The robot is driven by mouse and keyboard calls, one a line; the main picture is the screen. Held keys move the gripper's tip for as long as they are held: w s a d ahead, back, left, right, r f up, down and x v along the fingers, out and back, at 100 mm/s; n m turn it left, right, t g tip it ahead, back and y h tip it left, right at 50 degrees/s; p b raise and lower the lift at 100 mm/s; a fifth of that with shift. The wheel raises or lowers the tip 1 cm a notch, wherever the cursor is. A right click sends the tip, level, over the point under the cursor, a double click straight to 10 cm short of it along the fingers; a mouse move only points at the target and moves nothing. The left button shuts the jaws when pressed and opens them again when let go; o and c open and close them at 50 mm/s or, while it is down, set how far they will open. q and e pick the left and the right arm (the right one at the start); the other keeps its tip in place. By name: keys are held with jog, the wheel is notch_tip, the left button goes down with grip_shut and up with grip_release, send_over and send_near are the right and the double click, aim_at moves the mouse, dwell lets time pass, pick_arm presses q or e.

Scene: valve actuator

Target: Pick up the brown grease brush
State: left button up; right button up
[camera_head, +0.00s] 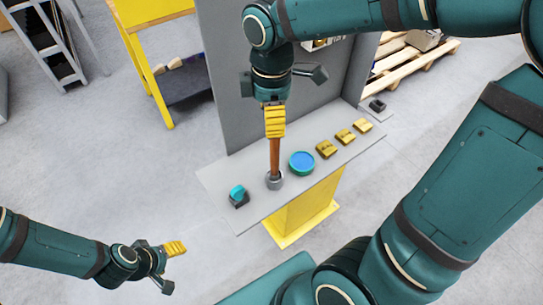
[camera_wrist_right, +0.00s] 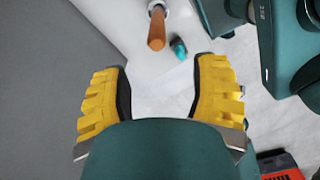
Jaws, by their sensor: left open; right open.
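The brown grease brush (camera_head: 275,157) stands upright in a small grey cup (camera_head: 275,181) on the grey bench top, its handle pointing up. My right gripper (camera_head: 274,122) is over the bench close to the top of the handle and points down. In the right wrist view the brush handle (camera_wrist_right: 157,30) lies ahead of the open yellow fingers (camera_wrist_right: 162,75), near the top edge and apart from both. Nothing is between the fingers. The brush's lower end is hidden in the cup. My left gripper (camera_head: 176,248) is open and empty, off to the left of the bench.
On the bench top (camera_head: 232,181), a teal-and-black part (camera_head: 238,196) sits left of the cup. A blue round dish (camera_head: 302,162) and several brass blocks (camera_head: 326,149) lie to the right. A tall grey panel (camera_head: 235,80) rises behind.

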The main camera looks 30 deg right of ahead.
aim_at(275, 149)
notch_tip(275, 149, down, 6)
jog(key=shift+r+b, duration=0.1)
jog(key=shift+b, duration=0.25)
jog(key=f, duration=0.2)
jog(key=d+f, duration=0.1)
jog(key=f, duration=0.1)
jog(key=shift+f+b, duration=0.15)
jog(key=shift+b, duration=0.2)
jog(key=shift+a+f, duration=0.1)
jog(key=shift+f, duration=0.4)
grip_shut()
